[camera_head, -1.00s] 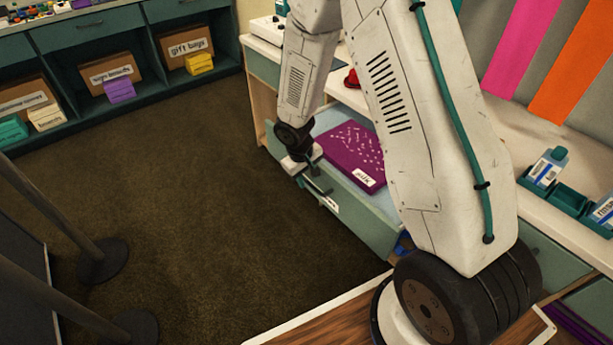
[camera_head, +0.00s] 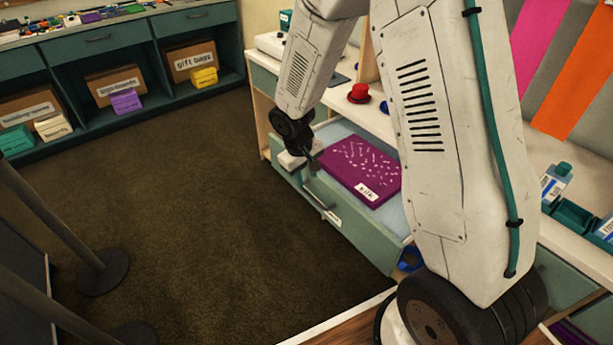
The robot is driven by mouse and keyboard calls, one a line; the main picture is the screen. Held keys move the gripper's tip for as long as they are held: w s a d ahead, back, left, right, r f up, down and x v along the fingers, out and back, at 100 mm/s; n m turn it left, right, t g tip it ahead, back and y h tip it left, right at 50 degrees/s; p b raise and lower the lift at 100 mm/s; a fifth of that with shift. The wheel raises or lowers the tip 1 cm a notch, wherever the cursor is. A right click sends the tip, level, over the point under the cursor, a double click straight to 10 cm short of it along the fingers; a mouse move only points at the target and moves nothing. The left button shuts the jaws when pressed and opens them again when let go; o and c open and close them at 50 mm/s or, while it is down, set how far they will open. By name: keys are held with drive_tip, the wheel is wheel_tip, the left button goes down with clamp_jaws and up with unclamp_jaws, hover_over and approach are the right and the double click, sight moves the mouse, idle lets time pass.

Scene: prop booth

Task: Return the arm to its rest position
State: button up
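My gripper (camera_head: 312,172) hangs at the left front edge of an open drawer (camera_head: 352,226), just above and beside its handle (camera_head: 322,203). The fingers are small and dark here, and their opening cannot be made out. I cannot tell whether they touch the drawer front. My arm reaches down from the upper right and hides part of the counter. A purple folded item (camera_head: 362,168) with pale marks and a white label lies in the drawer.
A red hat (camera_head: 359,94) stands on the counter above the drawer. Shelves with boxes (camera_head: 190,60) line the back left. Dark posts on round bases (camera_head: 104,272) stand at the left. The carpet between is clear.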

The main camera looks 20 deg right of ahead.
drive_tip(key=s+r+m+t+y, duration=0.1)
drive_tip(key=s+r+m+y, duration=0.1)
drive_tip(key=s+r, duration=2.6)
drive_tip(key=shift+s+a+m, duration=0.15)
drive_tip(key=shift+s+m, duration=0.25)
drive_tip(key=shift+s, duration=0.25)
